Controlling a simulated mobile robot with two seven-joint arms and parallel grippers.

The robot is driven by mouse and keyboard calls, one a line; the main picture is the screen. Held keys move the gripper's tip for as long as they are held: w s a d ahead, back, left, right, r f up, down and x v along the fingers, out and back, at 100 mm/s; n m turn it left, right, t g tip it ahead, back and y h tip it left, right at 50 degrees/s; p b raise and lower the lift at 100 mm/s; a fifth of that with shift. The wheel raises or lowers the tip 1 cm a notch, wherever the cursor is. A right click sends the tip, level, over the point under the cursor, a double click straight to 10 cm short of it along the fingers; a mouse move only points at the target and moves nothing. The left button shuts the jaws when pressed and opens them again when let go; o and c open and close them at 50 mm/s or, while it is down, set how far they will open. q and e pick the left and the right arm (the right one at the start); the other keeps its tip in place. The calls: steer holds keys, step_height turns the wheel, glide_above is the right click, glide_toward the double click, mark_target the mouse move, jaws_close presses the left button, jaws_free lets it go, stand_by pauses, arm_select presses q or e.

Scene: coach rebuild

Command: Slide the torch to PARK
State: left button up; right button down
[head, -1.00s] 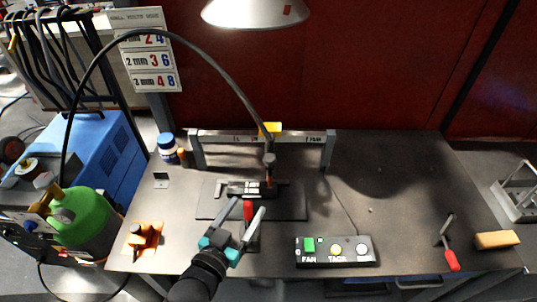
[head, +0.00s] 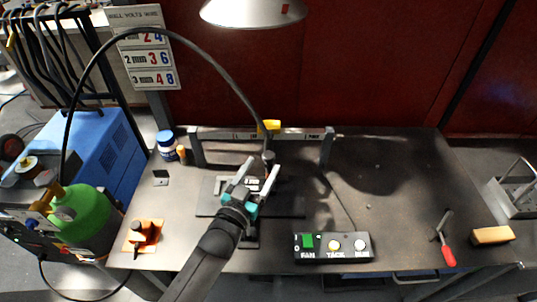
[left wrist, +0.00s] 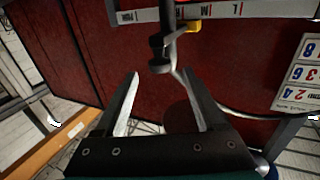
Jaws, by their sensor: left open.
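The torch (head: 268,157) is a dark upright tool on a cable, at the rail (head: 225,133) across the back of the bench. A yellow piece (head: 270,126) sits on the rail just above it. The PARK label is near the rail's right end, so the torch stands left of it. My left gripper (head: 261,166) is open, its fingers pointing at the torch from the front. In the left wrist view the torch (left wrist: 157,52) appears ahead of and between the open fingertips (left wrist: 160,76). I cannot tell whether they touch it. My right gripper is not in view.
A dark plate (head: 290,200) with a workpiece lies under the torch. A button box (head: 333,247) is at front centre. A red-handled tool (head: 447,254) and a brush (head: 492,235) lie at right. A lamp (head: 254,12) hangs above. The bench's right half is mostly clear.

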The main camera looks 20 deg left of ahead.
mark_target(266, 160)
arm_select(q)
steer(key=shift+w+d, duration=0.15)
steer(key=shift+w, duration=1.2)
steer(key=shift+w+d, duration=0.15)
steer(key=shift+w, duration=1.15)
steer(key=shift+c, duration=0.4)
jaws_close()
